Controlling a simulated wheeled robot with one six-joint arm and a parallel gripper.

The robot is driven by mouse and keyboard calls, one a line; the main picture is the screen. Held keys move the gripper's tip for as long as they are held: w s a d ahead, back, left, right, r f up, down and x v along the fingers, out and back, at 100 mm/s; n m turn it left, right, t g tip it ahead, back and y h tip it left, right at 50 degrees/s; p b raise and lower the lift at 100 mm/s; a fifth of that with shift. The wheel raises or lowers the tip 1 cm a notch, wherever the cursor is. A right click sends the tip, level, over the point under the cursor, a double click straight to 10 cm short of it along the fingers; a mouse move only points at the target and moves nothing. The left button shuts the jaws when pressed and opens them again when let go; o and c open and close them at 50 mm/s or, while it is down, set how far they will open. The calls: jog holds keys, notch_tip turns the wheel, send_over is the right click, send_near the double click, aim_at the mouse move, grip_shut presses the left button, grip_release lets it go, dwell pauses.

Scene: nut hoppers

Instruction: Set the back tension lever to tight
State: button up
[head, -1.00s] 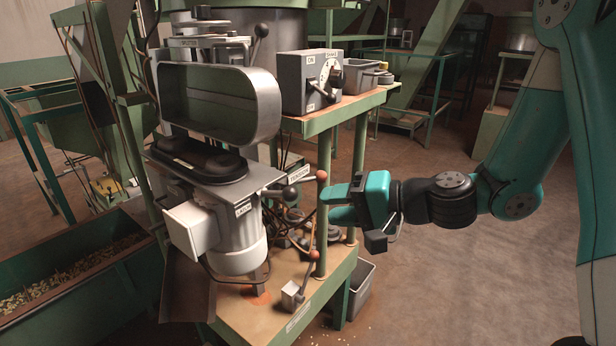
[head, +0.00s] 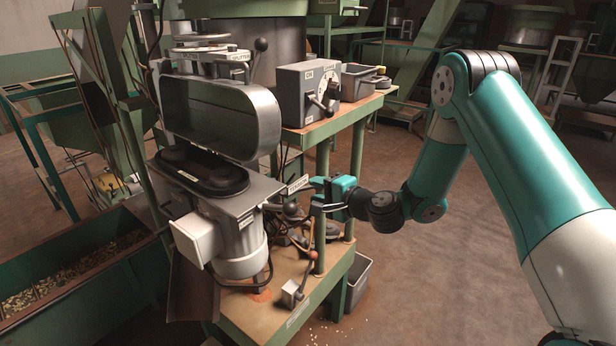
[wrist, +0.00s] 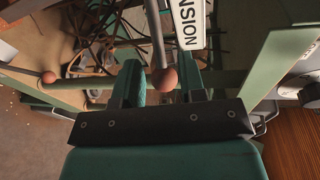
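The tension lever carries a brown-orange ball knob (wrist: 165,79) on a grey rod, beside a white TENSION label (wrist: 187,22). In the wrist view the knob sits between the two fingers of my gripper (wrist: 158,75), near the right finger; I cannot tell whether they touch. In the head view my gripper (head: 316,196) is at the right end of the TENSION label (head: 298,184), its fingers apart and hiding the knob. The sorting machine (head: 238,235) stands to its left. A second orange-knobbed lever (head: 306,256) stands lower, on the green-legged stand.
A grey control box (head: 308,92) with a dial sits on the upper shelf. A green post (head: 321,225) stands close below my gripper. A dark ball handle (head: 291,209) is just left of it. Open floor lies to the right.

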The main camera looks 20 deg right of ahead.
aim_at(308, 188)
jog(key=shift+p+x, duration=0.6)
jog(key=shift+x, duration=1.3)
